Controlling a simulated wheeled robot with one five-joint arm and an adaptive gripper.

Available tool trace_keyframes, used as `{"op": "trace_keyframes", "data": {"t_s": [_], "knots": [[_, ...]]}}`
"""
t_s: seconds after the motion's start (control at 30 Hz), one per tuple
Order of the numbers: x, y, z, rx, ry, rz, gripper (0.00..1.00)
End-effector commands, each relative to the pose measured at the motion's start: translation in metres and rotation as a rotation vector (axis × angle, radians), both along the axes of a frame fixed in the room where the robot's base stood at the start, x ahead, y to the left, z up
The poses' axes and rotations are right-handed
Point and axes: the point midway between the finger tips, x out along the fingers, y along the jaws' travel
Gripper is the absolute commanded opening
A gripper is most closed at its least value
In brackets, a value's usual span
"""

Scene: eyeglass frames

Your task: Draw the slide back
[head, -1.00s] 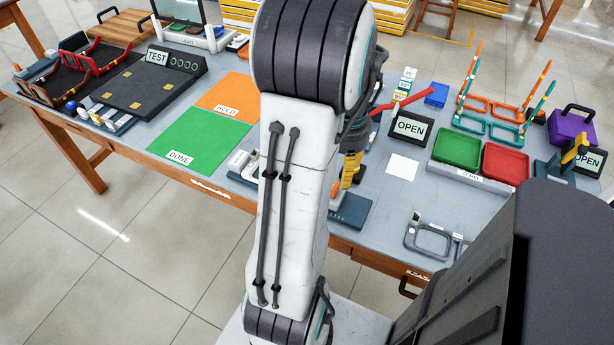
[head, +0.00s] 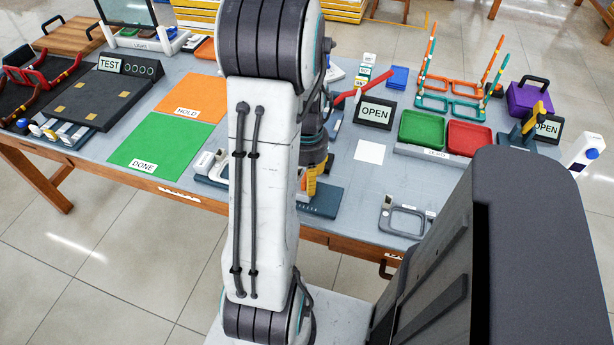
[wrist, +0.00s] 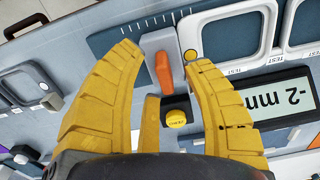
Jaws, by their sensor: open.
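The slide shows in the wrist view as a light grey block (wrist: 157,42) with an upright orange tab (wrist: 164,74). It is on a dark blue gauge base (wrist: 112,22) with a row of white tick marks. A round yellow button (wrist: 177,118) is near the tab. My gripper (wrist: 160,55) is open, with one yellow finger on each side of the slide; I cannot tell whether either touches it. In the head view my gripper (head: 310,186) is low over the blue base (head: 322,203), and my arm hides part of it.
In the head view a grey frame (head: 407,220) lies right of the base. Green (head: 421,129) and red (head: 470,136) trays stand farther back.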

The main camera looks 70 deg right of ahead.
Motion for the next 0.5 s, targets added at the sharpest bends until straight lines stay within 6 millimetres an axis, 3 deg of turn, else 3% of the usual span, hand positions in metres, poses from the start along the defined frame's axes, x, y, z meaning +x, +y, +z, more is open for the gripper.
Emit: {"op": "trace_keyframes", "data": {"t_s": [0.3, 0.5], "knots": [[0.0, 0.0, -0.0007, 0.0, 0.0, 0.0, 0.45], [0.0, 0.0, -0.0005, 0.0, 0.0, 0.0, 0.28]]}}
